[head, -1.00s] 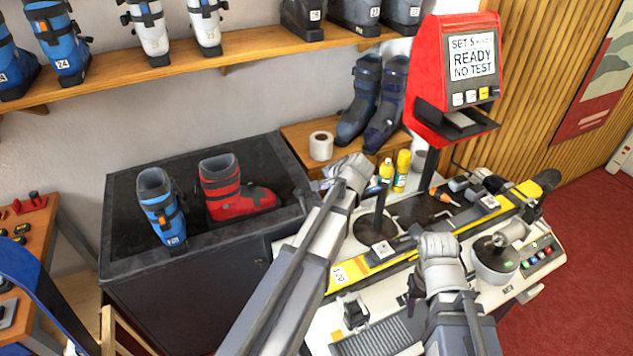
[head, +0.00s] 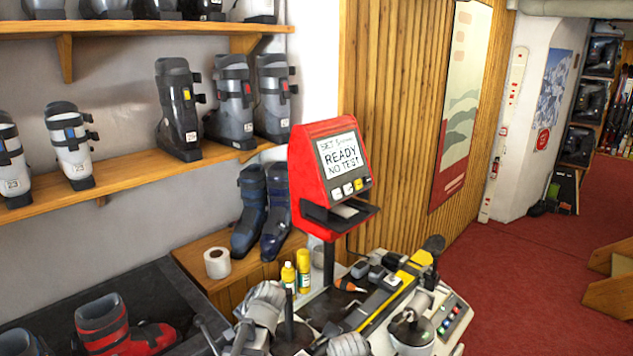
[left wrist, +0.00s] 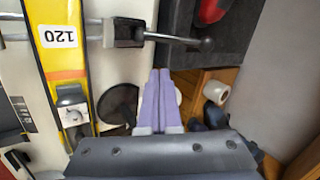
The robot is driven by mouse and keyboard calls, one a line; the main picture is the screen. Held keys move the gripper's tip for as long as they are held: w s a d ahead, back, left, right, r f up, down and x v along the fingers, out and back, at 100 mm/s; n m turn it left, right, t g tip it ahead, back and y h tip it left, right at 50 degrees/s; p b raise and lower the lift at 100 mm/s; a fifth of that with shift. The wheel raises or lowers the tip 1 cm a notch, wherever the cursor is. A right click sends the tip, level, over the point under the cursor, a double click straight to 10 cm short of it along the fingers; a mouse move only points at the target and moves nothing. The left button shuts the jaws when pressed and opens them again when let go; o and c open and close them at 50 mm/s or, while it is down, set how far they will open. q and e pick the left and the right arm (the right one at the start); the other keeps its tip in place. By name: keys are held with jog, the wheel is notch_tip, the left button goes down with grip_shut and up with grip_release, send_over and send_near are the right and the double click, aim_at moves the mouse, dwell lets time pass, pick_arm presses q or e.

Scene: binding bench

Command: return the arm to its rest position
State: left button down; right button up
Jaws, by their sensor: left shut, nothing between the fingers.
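My left gripper (head: 262,308) shows at the bottom of the head view, over the back left of the binding bench. In the left wrist view its two purple fingers (left wrist: 159,78) lie together, shut with nothing between them. They are over the bench's back edge, apart from the yellow ski (left wrist: 66,58) with the 120 label. My right gripper (head: 348,345) is cut off by the bottom edge of the head view, to the right of the left one. Its fingers are hidden.
The red test display (head: 335,165) stands on a post behind the bench. A lever with a black knob (left wrist: 207,44) is close to my left fingers. Red carpet (head: 510,280) is clear at right.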

pick_arm(q)
jog(key=s+d+f+g+h+b, duration=0.2)
jog(key=s+d+f, duration=0.3)
jog(key=s+d, duration=0.3)
jog(key=s+d+f+n+g+h+b, duration=0.1)
jog(key=s+d+f+b, duration=0.3)
jog(key=s+d, duration=0.5)
jog(key=s+f+h, duration=0.1)
jog(key=s+f, duration=0.1)
jog(key=s, duration=0.1)
jog(key=shift+d+n+g+h, duration=0.25)
jog(key=shift+n+g+h, duration=0.05)
jog(key=shift+g, duration=0.1)
